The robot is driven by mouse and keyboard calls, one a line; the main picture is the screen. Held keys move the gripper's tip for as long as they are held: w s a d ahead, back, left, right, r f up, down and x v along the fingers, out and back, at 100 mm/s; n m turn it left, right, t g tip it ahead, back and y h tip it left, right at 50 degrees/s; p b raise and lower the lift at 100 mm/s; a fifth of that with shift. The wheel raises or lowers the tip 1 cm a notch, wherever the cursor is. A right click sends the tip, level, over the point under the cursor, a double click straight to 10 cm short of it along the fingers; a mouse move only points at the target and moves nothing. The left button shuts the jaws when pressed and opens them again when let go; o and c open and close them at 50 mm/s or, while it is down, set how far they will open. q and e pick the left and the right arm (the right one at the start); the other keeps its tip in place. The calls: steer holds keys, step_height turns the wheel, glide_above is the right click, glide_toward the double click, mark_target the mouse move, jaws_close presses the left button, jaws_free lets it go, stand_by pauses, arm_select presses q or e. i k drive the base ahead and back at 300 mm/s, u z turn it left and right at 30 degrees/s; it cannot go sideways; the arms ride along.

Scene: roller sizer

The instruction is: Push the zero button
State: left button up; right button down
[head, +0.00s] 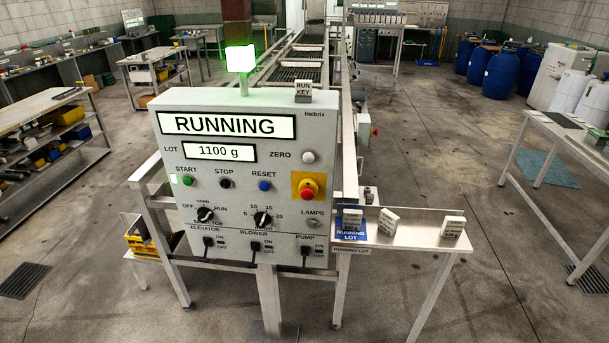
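The zero button (308,157) is a small round white button on the upper right of the grey control panel (165,120), beside the label ZERO. The panel stands upright in the middle of the head view. Its upper display (226,125) reads RUNNING, and the LOT display (219,151) reads 1100 g. Nothing covers the button. Neither of my grippers shows in the head view.
Other controls share the panel: green START (187,180), black STOP (225,183), blue RESET (264,186) and a red emergency button (308,188) on yellow. A shelf (410,240) with small tags juts out right. A lit green lamp (240,59) stands on top.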

mark_target(308, 157)
steer(key=k, duration=0.2)
steer(key=u, duration=0.3)
steer(key=i, duration=1.05)
steer(key=z, duration=0.55)
